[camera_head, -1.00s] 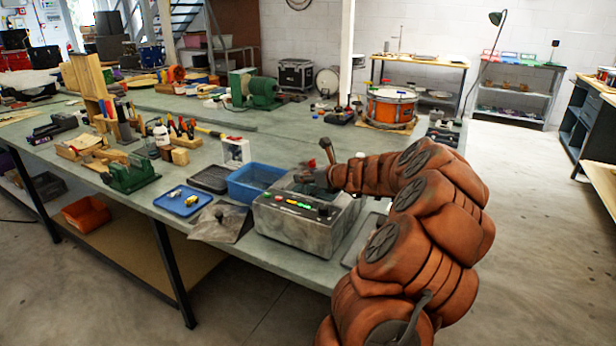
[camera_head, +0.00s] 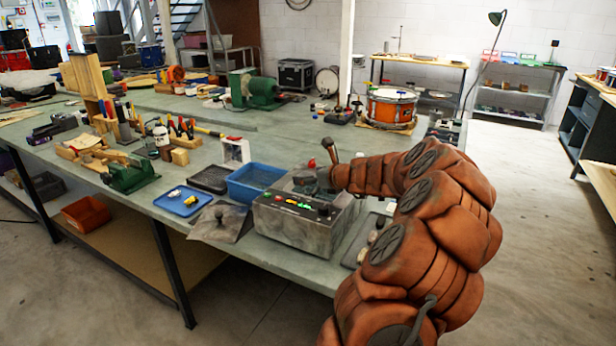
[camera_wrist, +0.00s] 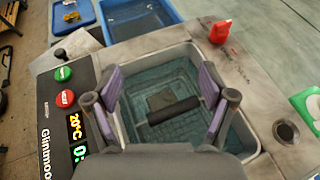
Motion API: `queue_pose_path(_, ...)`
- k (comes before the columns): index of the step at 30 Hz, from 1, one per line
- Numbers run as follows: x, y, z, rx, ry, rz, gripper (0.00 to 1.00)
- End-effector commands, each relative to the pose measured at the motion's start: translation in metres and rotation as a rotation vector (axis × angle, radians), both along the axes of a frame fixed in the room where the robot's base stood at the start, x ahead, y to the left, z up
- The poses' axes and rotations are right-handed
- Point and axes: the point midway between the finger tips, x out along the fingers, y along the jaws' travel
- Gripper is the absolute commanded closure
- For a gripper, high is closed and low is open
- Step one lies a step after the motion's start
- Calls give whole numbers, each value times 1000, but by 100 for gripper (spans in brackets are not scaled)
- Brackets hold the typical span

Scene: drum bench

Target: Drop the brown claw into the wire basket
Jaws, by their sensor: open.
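The wire basket (camera_wrist: 185,130) sits inside the open, water-filled tank of a grey cleaner (camera_head: 295,220) at the bench's front edge. In the wrist view a small dark grey-brown piece (camera_wrist: 160,98), seemingly the brown claw, lies in the basket, apart from both fingers. A black bar (camera_wrist: 174,110) crosses just in front of it; I cannot tell whether it belongs to the basket. My gripper (camera_wrist: 161,88) is open above the tank, its purple-padded fingers wide apart on either side of the piece. In the head view my gripper (camera_head: 326,180) is small and the basket's inside is hidden.
A blue tub (camera_head: 255,183) and a blue tray (camera_head: 182,201) with small items stand left of the cleaner. A red-topped object (camera_wrist: 219,32) is at the tank's far rim. A tray of small parts (camera_head: 368,242) lies to the right, beside my arm.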

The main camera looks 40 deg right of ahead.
Motion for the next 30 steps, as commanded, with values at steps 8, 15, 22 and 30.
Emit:
queue_pose_path(8,-42,1,18,-2,-2,-6,18)
queue_pose_path(15,-76,6,32,-1,-2,-2,18)
queue_pose_path(22,-96,7,40,-1,0,-4,18)
queue_pose_path(30,-101,8,42,-1,0,-2,18)
